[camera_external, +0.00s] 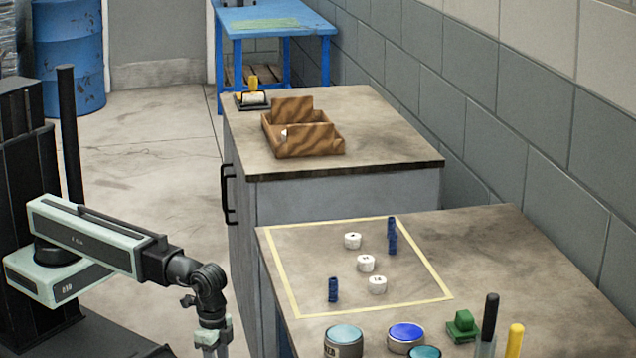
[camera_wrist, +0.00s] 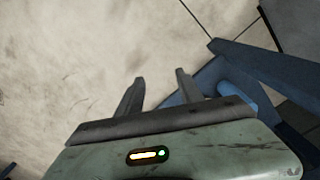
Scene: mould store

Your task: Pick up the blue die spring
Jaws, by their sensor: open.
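Three blue pieces that look like die springs stand on the near bench inside a yellow taped outline. One blue spring (camera_external: 333,290) is alone at the near left of the outline. Another blue spring (camera_external: 391,226) and a third blue spring (camera_external: 393,243) are close together at the far right; I cannot tell whether they touch. My gripper shows in the wrist view (camera_wrist: 158,80) with its two fingers apart and nothing between them. In the external view my arm hangs left of the near bench, its lower end cut off by the frame. No spring shows in the wrist view.
White marked discs (camera_external: 366,263) stand between the springs. Round tins (camera_external: 406,337), a green block (camera_external: 463,326) and upright handles (camera_external: 515,340) crowd the bench's front. A brown divided box (camera_external: 303,141) is on the cabinet behind. A block wall (camera_external: 480,110) borders the right.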

